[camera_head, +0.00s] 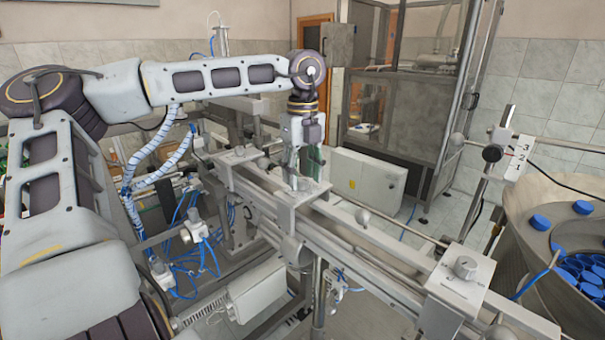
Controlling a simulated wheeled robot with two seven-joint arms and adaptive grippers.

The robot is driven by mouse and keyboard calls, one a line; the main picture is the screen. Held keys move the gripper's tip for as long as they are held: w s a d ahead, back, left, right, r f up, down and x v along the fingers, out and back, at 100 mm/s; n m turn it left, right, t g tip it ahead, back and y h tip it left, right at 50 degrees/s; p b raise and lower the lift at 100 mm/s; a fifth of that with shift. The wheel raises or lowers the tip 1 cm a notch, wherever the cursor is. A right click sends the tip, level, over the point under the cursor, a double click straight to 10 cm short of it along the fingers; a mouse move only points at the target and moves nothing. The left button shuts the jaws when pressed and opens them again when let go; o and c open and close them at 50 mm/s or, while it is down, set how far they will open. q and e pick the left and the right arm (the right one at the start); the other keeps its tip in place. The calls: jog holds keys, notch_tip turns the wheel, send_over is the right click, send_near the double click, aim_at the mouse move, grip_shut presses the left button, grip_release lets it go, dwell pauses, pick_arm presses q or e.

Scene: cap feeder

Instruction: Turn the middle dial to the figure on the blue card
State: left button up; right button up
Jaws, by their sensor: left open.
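My left gripper (294,172) points down over the middle plate (314,190) on the metal rail. Its fingers are open around or just above the middle dial, which they mostly hide. I cannot tell whether they touch it, nor read its setting. A near dial (465,266) with a grey knob sits on a plate at the right end of the rail. A far dial (239,151) sits on the plate further back. I cannot make out a blue card. My right gripper is out of view.
A round metal bowl (519,210) with several blue caps (566,268) stands at the right. A grey control box (367,183) and a tall glazed cabinet (410,100) stand behind the rail. Blue hoses and fittings crowd the space left of the rail.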

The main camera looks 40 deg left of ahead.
pick_arm(q)
jog(key=shift+f, duration=0.3)
grip_shut()
dwell(0.3)
